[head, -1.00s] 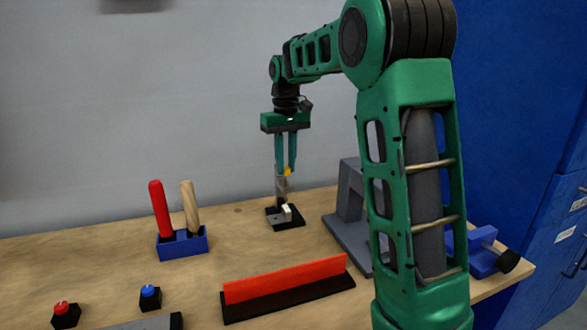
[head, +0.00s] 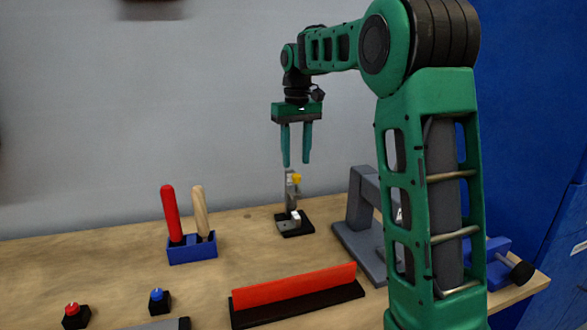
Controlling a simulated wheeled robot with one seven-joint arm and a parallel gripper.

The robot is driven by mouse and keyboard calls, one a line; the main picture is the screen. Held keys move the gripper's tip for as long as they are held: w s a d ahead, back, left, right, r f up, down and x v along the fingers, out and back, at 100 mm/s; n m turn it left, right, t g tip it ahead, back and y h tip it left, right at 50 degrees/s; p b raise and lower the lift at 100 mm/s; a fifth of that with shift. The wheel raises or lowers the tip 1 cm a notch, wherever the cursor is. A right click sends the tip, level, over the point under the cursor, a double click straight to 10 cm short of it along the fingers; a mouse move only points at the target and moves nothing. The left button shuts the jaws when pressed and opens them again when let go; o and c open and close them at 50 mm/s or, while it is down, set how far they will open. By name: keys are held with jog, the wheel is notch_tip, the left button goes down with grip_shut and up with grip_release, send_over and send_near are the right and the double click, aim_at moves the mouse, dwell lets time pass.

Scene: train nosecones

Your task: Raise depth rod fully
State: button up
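The depth gauge stands on a black base (head: 294,226) on the wooden bench, near the wall. Its upright grey rod (head: 290,190) rises from the base, with a small yellow piece (head: 296,178) near its top and a small white block low at its front. My gripper (head: 296,162) hangs fingers-down just above the rod's top. Its two green fingers are apart with nothing seen between them, and they look clear of the rod. The exact height of the rod in its holder is too small to tell.
A blue holder (head: 192,249) with red and wooden handles stands to the left. A red bar on a black base (head: 297,290) lies in front. A grey frame (head: 360,225) stands to the right, partly behind my arm. Red and blue knobs sit front left.

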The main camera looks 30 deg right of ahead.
notch_tip(320, 180, up, 7)
jog(key=shift+f, duration=0.15)
dwell(0.5)
jog(key=s+f+m, duration=0.2)
jog(key=s+f, duration=0.5)
jog(key=s, duration=0.5)
jog(key=s+d+f+m, duration=0.1)
jog(key=s+f+m, duration=0.1)
jog(key=s+f, duration=0.5)
jog(key=s+f+m, duration=0.2)
jog(key=s+f, duration=0.6)
jog(key=s, duration=1.1)
jog(key=shift+s+d+f, duration=0.1)
jog(key=shift+d, duration=0.2)
jog(key=shift+w+f, duration=0.25)
jog(key=shift+w, duration=0.45)
